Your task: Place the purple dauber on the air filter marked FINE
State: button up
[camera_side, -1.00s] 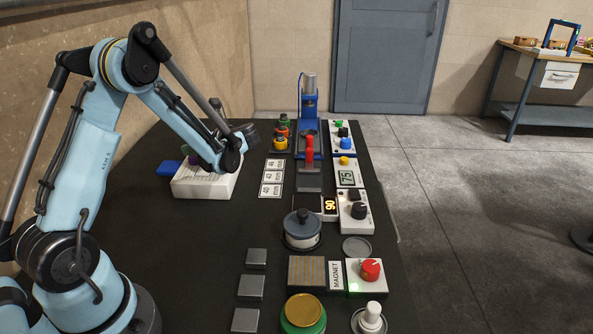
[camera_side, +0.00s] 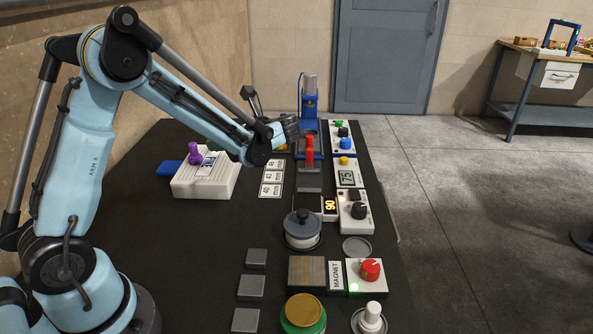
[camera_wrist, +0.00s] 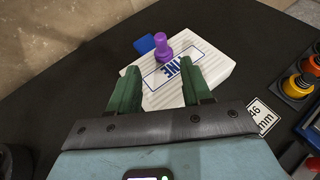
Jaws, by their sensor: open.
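The purple dauber (camera_side: 195,155) stands upright on the white air filter (camera_side: 213,187), near its far left part. In the wrist view the purple dauber (camera_wrist: 162,46) is on the white filter (camera_wrist: 215,65), beside a blue-framed label whose visible letters read "INE"; the rest is hidden by a finger. My gripper (camera_wrist: 158,78) has its green fingers apart with nothing between them, and the dauber shows beyond them. In the side view my gripper (camera_side: 291,127) is up and to the right of the filter, clear of the dauber.
A blue block (camera_side: 168,168) touches or lies close by the filter's left side. Number cards (camera_side: 271,177), a blue press (camera_side: 310,100), a red-handled tool (camera_side: 309,150) and a lidded pot (camera_side: 302,228) stand to the right. Dark bench top is free in front of the filter.

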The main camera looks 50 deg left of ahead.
jog(key=s+d+n+t+h, duration=0.3)
jog(key=d+n+t+h, duration=0.2)
jog(key=d, duration=0.5)
jog(key=s+d+r+n+t+h, duration=0.1)
jog(key=s+d+n+t+h, duration=0.3)
jog(key=d+n+h, duration=0.4)
jog(key=shift+s+d+r+n+t, duration=0.15)
jog(key=shift+s+d+n+t, duration=0.15)
jog(key=shift+d+n+t, duration=0.5)
jog(key=shift+n, duration=0.3)
